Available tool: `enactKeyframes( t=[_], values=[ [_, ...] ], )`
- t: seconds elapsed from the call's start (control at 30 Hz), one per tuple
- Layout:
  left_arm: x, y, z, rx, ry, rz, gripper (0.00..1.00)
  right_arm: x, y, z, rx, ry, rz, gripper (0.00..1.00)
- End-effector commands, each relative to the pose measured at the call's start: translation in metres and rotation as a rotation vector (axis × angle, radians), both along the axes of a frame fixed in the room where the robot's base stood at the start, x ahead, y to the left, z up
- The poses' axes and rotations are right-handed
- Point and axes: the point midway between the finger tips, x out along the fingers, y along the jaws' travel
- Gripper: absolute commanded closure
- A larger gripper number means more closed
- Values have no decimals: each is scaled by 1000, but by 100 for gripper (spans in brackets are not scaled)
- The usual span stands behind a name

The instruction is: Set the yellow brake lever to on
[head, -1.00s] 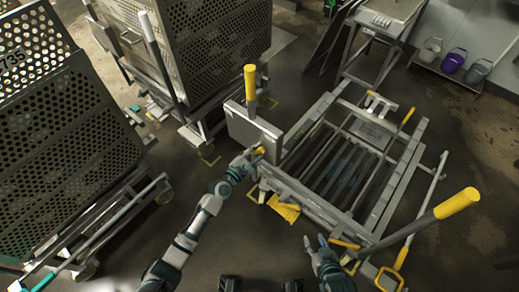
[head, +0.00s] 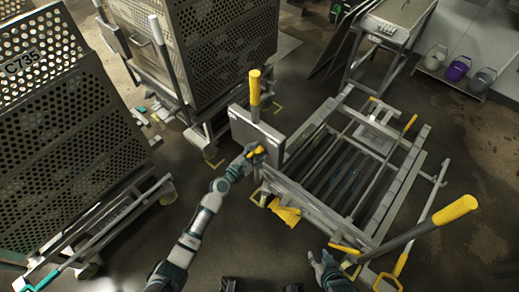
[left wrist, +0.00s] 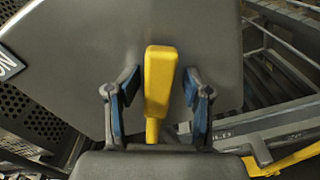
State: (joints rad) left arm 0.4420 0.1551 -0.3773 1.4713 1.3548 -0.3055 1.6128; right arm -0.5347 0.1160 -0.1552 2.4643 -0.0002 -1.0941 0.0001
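The yellow brake lever (left wrist: 160,82) stands upright in the middle of the left wrist view, in front of a grey plate (left wrist: 200,35). My left gripper (left wrist: 161,88) has its blue-padded fingers on either side of the lever, with a visible gap on both sides. The letters "ON" (left wrist: 5,63) show at the plate's left edge. In the head view my left gripper (head: 257,152) is at the small yellow lever (head: 260,149), beside the trolley's left front corner. My right gripper (head: 321,258) is low in the head view, empty, its fingers spread.
The grey trolley frame (head: 277,183) with rollers stands ahead. It has a tall yellow-topped handle (head: 255,88) and a long yellow-gripped bar (head: 455,210) at right. Perforated crates (head: 40,120) stand at left. Dark floor (head: 235,255) is clear between my arms.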

Motion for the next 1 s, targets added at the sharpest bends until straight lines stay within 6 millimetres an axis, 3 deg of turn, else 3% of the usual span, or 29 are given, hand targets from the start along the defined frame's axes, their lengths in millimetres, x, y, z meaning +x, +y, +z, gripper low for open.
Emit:
enactKeyframes(
  t=[0.27,0.7,1.0],
  values=[
    [-2,3,2,0,-4,2,50,-1,0,1,0,-2,0,60],
    [-54,39,0,1,0,0,50,-1,0,1,0,-2,0,60],
    [-64,46,0,2,-1,0,50,-1,0,1,0,-2,0,60]
  ],
)
